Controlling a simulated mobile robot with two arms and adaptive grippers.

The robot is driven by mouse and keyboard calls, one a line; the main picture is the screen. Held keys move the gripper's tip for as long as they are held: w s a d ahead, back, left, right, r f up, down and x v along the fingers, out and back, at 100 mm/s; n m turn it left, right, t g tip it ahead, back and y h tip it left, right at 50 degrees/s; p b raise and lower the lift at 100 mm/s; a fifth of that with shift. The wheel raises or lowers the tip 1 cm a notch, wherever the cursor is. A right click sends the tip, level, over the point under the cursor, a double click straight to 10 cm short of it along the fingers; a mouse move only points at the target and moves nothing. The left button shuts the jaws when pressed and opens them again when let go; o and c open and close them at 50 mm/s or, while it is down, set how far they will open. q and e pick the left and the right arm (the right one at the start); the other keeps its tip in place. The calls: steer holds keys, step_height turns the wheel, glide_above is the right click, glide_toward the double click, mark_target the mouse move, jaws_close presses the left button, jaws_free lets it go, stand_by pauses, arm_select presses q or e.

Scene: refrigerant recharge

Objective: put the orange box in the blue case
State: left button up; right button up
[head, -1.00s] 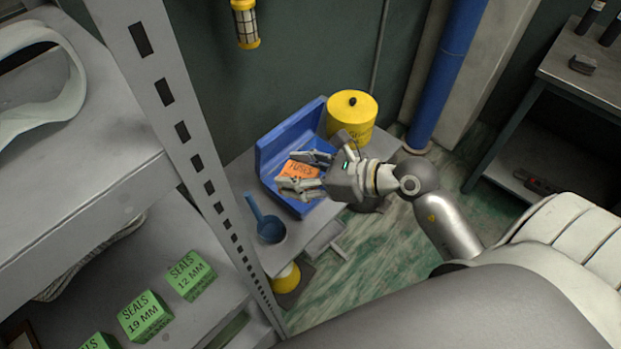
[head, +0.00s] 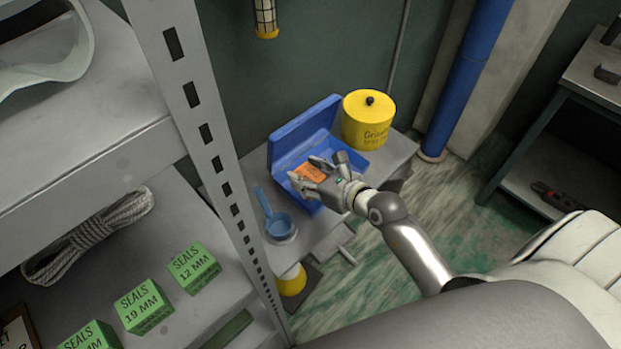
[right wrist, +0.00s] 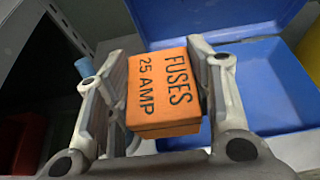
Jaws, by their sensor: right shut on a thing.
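My right gripper (head: 307,171) is shut on the orange box (head: 312,170), which is labelled "FUSES 25 AMP". In the right wrist view the orange box (right wrist: 163,92) sits between both fingers. The open blue case (head: 328,145) stands on a low grey table, its lid raised toward the wall. In the head view the box overlaps the front of the case; I cannot tell its exact height. In the right wrist view the blue case (right wrist: 272,85) lies behind and to the right of the box, and its visible inside is empty. My left gripper is not in view.
A yellow canister (head: 368,120) stands right beside the case on the grey table (head: 395,158). A blue scoop (head: 278,224) lies at the table's front left.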

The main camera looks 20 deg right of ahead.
mark_target(310, 173)
steer(key=w+f, duration=0.1)
steer(key=f, duration=0.1)
steer(key=w+d+f+b, duration=0.1)
steer(key=w+f, duration=0.1)
steer(key=w+d+f, duration=0.1)
steer(key=f, duration=0.1)
steer(key=shift+w+d, duration=0.2)
steer(key=shift+w, duration=0.15)
steer(key=shift+f+b, duration=0.5)
steer(key=shift+f, duration=1.1)
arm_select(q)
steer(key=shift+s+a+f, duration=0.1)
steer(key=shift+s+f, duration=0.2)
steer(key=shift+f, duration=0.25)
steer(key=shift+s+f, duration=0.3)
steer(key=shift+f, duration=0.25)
arm_select(e)
steer(key=o, duration=0.6)
steer(key=shift+f, duration=0.15)
steer(key=o, duration=0.4)
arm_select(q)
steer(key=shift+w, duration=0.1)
